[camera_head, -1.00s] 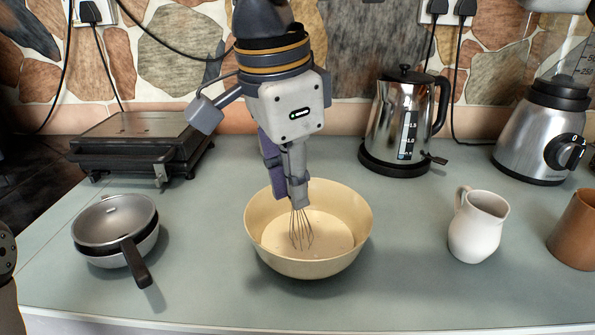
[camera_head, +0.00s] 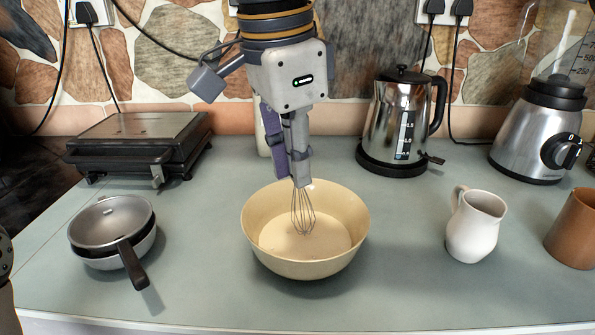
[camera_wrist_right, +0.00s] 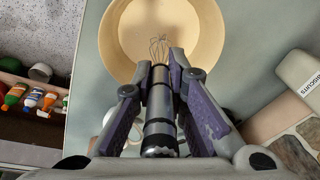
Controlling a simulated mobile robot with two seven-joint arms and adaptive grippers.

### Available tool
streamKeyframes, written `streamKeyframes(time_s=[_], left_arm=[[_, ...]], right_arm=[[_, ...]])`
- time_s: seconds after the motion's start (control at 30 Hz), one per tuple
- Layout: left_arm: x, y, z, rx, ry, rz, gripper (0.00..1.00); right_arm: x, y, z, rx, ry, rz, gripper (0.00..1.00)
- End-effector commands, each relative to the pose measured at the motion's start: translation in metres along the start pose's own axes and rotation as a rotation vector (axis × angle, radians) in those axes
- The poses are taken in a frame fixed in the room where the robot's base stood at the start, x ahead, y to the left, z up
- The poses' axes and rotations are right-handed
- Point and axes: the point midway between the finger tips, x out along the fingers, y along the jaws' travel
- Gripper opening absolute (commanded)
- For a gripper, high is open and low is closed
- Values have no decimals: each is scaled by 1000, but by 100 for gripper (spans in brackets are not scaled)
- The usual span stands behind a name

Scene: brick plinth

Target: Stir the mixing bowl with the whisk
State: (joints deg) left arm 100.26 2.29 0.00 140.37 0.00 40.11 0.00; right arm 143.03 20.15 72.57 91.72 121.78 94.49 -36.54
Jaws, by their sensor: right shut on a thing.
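The cream mixing bowl (camera_head: 266,257) stands upright on the counter, with pale contents in its bottom. My right gripper (camera_head: 300,180) is above the bowl, shut on the whisk (camera_head: 303,212), which points down with its wires inside the bowl. The gripper hides most of the whisk's handle in the head view. In the right wrist view, the whisk handle (camera_wrist_right: 160,112) lies between the two fingers (camera_wrist_right: 160,68) and the bowl (camera_wrist_right: 118,45) is beyond. Whether the wires touch the contents is hard to tell. My left gripper is not in view.
A kettle (camera_head: 396,115), white jug (camera_head: 474,228), brown cup (camera_head: 575,230) and blender (camera_head: 540,135) stand right. Counter is clear around the bowl.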

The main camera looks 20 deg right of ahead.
Motion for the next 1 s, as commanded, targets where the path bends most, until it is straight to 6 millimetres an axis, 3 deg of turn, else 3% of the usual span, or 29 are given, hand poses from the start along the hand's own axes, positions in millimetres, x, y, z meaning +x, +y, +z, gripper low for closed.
streamKeyframes(time_s=[0.5, 1.0], left_arm=[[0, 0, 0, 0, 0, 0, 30], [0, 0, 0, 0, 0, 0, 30]], right_arm=[[-53, 0, 0, 0, 0, -1, 0], [-56, 0, 0, -1, -1, 0, 0]])
